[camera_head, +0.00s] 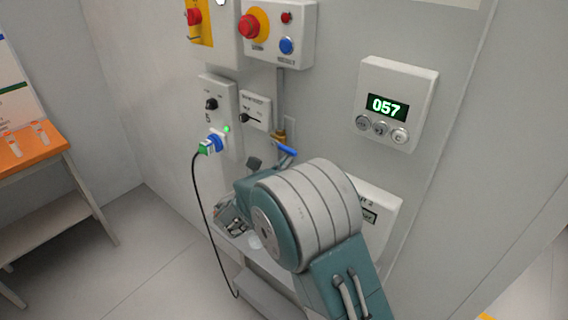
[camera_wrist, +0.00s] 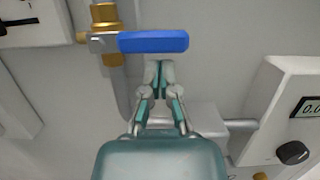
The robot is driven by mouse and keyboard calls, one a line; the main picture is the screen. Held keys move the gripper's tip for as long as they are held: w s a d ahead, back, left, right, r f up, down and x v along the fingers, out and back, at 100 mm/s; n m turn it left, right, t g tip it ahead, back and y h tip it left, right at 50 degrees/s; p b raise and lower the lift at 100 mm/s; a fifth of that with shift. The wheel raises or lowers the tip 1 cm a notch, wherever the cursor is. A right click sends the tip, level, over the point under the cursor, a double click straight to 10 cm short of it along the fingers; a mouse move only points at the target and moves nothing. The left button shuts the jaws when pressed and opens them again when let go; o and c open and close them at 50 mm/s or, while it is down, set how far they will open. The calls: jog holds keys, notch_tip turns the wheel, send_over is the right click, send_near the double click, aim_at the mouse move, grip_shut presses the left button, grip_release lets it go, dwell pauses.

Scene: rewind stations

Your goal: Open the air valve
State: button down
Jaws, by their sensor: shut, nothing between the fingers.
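The air valve has a blue lever handle (camera_wrist: 153,41) on a brass body (camera_wrist: 104,17), fitted to a grey vertical pipe. In the wrist view the handle lies level, pointing right from the body. My gripper (camera_wrist: 159,66) is shut and empty, with its fingertips just below the handle; I cannot tell whether they touch it. In the head view the blue handle (camera_head: 286,149) and brass body (camera_head: 279,136) show just above my arm.
A display reading 057 (camera_head: 388,106) is on the wall at right. A red emergency button (camera_head: 249,26) and blue button (camera_head: 286,46) are above. A plugged-in cable (camera_head: 203,215) hangs at left. An orange-topped table (camera_head: 32,150) stands far left. A black knob (camera_wrist: 292,152) is right of my gripper.

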aim_at(286, 147)
jog(key=shift+s+d+r+n+t+y, duration=0.1)
jog(key=shift+r+n+t+y, duration=0.3)
jog(key=shift+n, duration=0.7)
jog(key=r+n, duration=0.1)
jog(key=n, duration=0.1)
jog(key=n+y, duration=0.1)
jog(key=shift+s+d+r+n, duration=0.1)
jog(key=shift+r+n, duration=0.25)
jog(key=shift+n, duration=0.05)
notch_tip(286, 147, up, 2)
jog(key=n+y, duration=0.1)
jog(key=n, duration=0.1)
jog(key=n+y, duration=0.1)
jog(key=n, duration=0.2)
jog(key=shift+r+t, duration=0.15)
jog(key=shift+t, duration=0.15)
jog(key=a+r+n, duration=0.1)
jog(key=n, duration=0.2)
jog(key=w+r+n+y, duration=0.1)
jog(key=n, duration=0.1)
jog(key=w+a+r+n+g, duration=0.1)
jog(key=n, duration=0.2)
jog(key=shift+a+n+y, duration=0.3)
jog(key=shift+r, duration=0.1)
